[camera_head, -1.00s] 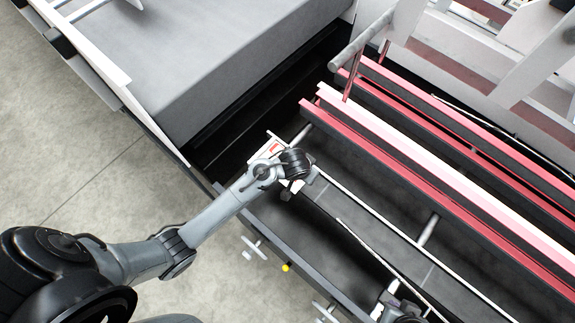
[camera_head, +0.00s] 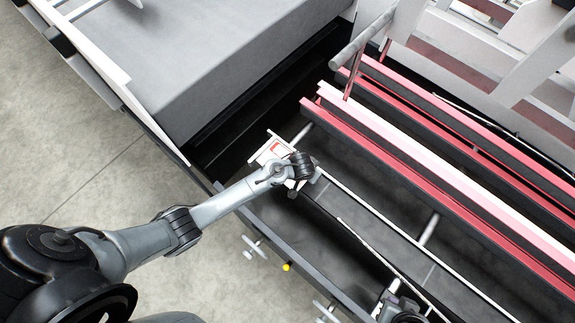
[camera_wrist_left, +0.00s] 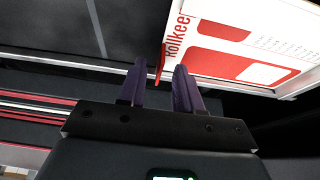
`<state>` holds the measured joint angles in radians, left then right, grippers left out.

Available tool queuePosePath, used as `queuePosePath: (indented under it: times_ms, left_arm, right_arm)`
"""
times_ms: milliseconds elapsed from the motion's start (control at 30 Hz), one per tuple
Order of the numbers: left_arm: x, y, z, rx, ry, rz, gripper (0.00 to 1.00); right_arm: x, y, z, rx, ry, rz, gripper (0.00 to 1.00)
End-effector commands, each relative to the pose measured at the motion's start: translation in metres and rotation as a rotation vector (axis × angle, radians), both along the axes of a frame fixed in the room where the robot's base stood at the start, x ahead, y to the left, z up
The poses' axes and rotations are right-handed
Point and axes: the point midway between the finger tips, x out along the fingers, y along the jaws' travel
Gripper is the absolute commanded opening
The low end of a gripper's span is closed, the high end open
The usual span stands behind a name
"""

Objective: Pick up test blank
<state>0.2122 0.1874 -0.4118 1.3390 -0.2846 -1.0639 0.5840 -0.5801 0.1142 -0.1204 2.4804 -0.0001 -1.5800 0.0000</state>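A flat white piece with a red panel and red lettering, which looks like the test blank (camera_wrist_left: 245,45), fills the upper right of the left wrist view. In the head view this white and red piece (camera_head: 278,149) lies at the near-left end of the machine, partly hidden by my left wrist. My left gripper (camera_wrist_left: 160,68) has its two dark purple fingers apart. A red edge of the piece shows in the gap between the fingertips; I cannot tell whether they touch it. The fingers are hidden in the head view. I see no right gripper fingers.
Long red and white rails (camera_head: 440,165) run diagonally on the right. A grey bar (camera_head: 362,40) stands above their left end. A large grey block (camera_head: 220,60) fills the upper left. A yellow knob (camera_head: 286,267) sits on the near side. Open floor (camera_head: 70,170) lies at left.

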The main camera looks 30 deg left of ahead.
Motion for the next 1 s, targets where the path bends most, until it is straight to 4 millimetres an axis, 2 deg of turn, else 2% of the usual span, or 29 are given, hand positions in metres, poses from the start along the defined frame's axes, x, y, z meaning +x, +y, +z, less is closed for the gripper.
queuePosePath:
  times_ms: [233, 467, 1000]
  left_arm:
    - [0.0006, -0.0004, -0.0009, -0.001, -0.001, 0.000, 0.34]
    - [0.0005, -0.0005, -0.0008, -0.001, -0.001, 0.000, 0.00]
    - [0.0008, -0.0007, 0.0058, -0.001, -0.001, 0.001, 0.00]
  right_arm:
    - [0.0001, -0.0007, -0.0001, -0.003, 0.000, 0.002, 0.00]
    - [0.0000, -0.0023, -0.0004, -0.010, -0.001, 0.006, 0.00]
    - [0.0000, -0.0016, -0.0005, -0.006, 0.000, 0.003, 0.00]
